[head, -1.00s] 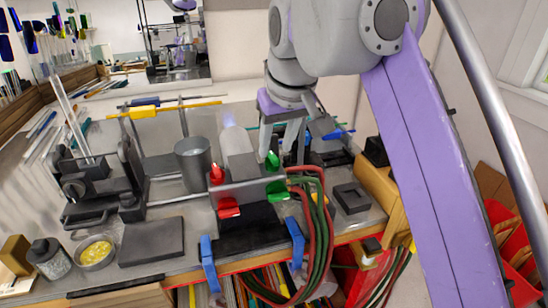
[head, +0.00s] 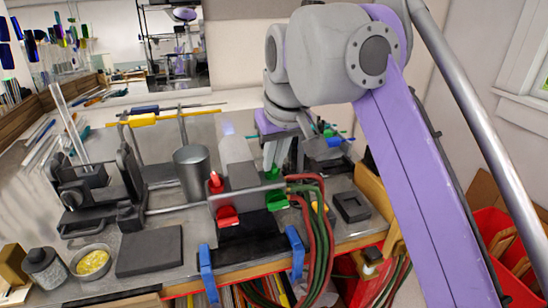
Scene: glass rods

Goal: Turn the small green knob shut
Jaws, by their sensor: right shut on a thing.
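The small green knob (head: 273,173) is on top of the valve body (head: 243,178) at its right end, partly hidden by my right gripper. My right gripper (head: 275,162) points down from above and is shut on this knob. A larger green knob (head: 277,203) sits on the front, just below it. A small red knob (head: 215,182) stands on the left end, with a larger red knob (head: 227,215) below it. My left gripper is not in view.
Red and green hoses (head: 318,215) run from the valve's right side over the bench edge. Blue clamps (head: 295,252) stand at the front edge. A grey cup (head: 192,170) and a torch-like bottle (head: 237,150) stand close by. A dark block (head: 351,206) lies to the right.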

